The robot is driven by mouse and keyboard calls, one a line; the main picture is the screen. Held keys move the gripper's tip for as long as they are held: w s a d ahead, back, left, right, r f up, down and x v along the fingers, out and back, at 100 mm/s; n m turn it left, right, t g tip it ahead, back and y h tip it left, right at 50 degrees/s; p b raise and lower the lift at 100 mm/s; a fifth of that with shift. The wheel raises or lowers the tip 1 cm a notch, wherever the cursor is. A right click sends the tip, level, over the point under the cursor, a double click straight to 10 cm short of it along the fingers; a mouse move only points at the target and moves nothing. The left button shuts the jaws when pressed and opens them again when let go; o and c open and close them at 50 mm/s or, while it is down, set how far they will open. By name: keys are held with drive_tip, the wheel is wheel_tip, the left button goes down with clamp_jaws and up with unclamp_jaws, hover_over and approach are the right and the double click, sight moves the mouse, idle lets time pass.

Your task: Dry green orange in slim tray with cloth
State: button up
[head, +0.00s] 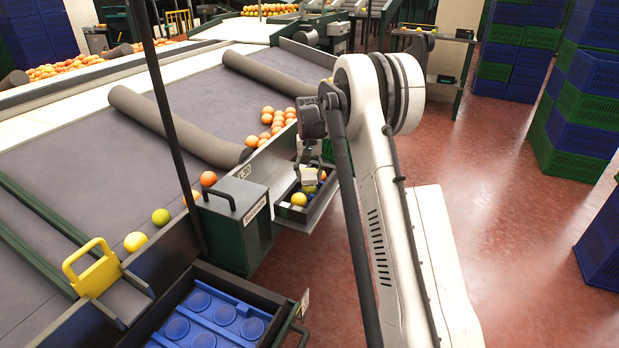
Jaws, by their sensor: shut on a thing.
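The slim tray (292,215) is a narrow dark tray fixed at the side of the sorting table. A yellow fruit (299,199) lies at its near end. A green orange (309,189) shows just behind it, partly hidden below my gripper. A bit of orange fruit shows farther back. My gripper (309,172) points down into the tray from above. It is shut on a pale, whitish thing that looks like the cloth (309,177), just over the green orange. I cannot tell whether the cloth touches the fruit.
A dark green box (234,224) with a handle stands left of the tray. Loose oranges (274,128) lie on the grey belt behind. A yellow-green fruit (161,216) and a yellow one (135,241) lie near the belt's edge. A blue insert (212,318) sits in front. Stacked crates (583,108) stand right.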

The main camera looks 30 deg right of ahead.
drive_tip(key=shift+w+d, duration=0.1)
drive_tip(key=shift+w, duration=0.15)
drive_tip(key=shift+s+a+b, duration=0.15)
drive_tip(key=shift+s+a, duration=0.15)
drive_tip(key=shift+s, duration=0.45)
drive_tip(key=shift+s+a+b, duration=0.15)
drive_tip(key=shift+s+a, duration=0.15)
drive_tip(key=shift+s, duration=0.4)
drive_tip(key=shift+w+d, duration=0.3)
drive_tip(key=shift+w, duration=0.45)
drive_tip(key=shift+r+p, duration=1.65)
drive_tip(key=shift+r, duration=1.9)
drive_tip(key=shift+f, duration=0.25)
